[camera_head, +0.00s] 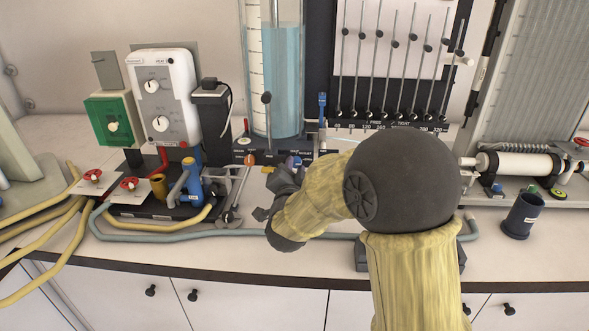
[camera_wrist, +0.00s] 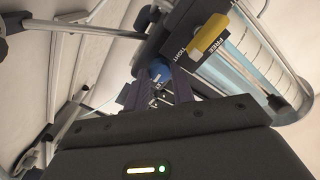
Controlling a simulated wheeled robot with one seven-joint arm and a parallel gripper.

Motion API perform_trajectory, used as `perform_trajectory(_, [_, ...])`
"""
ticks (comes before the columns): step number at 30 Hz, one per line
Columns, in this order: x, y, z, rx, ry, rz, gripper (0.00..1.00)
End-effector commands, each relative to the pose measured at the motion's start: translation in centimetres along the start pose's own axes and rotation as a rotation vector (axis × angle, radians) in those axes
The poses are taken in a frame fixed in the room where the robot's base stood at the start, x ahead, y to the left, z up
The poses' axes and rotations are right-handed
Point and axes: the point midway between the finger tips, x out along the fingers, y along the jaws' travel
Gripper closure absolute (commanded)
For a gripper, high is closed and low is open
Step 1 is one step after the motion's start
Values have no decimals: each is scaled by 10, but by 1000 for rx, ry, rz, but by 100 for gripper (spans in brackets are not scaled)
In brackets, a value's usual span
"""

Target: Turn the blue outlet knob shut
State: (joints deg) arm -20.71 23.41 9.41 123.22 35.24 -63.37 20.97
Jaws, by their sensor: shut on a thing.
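The blue outlet knob (camera_head: 293,161) sits at the front of the manometer board's base, below the blue water column (camera_head: 283,80). In the wrist view the blue knob (camera_wrist: 160,70) shows between the fingers of my gripper (camera_wrist: 160,88). My gripper (camera_head: 288,175) is shut on the knob in the head view, where the wrist partly hides the fingers. The knob's pointer and its exact angle are hidden. A yellow lever (camera_wrist: 209,33) stands beside the fingers in the wrist view, near a label reading "FREE" and "TIGHT".
An orange knob (camera_head: 249,159) sits left of the blue one. A blue-handled tap (camera_head: 190,183) and red valve wheels (camera_head: 128,184) stand further left. A row of manometer tubes (camera_head: 394,60) rises behind my arm. A dark cup (camera_head: 522,216) stands at the right. The front counter strip is mostly clear.

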Motion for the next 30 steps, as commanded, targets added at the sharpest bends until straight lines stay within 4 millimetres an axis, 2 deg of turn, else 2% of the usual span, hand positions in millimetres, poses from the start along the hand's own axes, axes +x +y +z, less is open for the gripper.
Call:
perform_trajectory(11, [3, 2, -3, -214, 5, 2, 98])
perform_trajectory(30, [0, 0, -1, -814, 0, 0, 98])
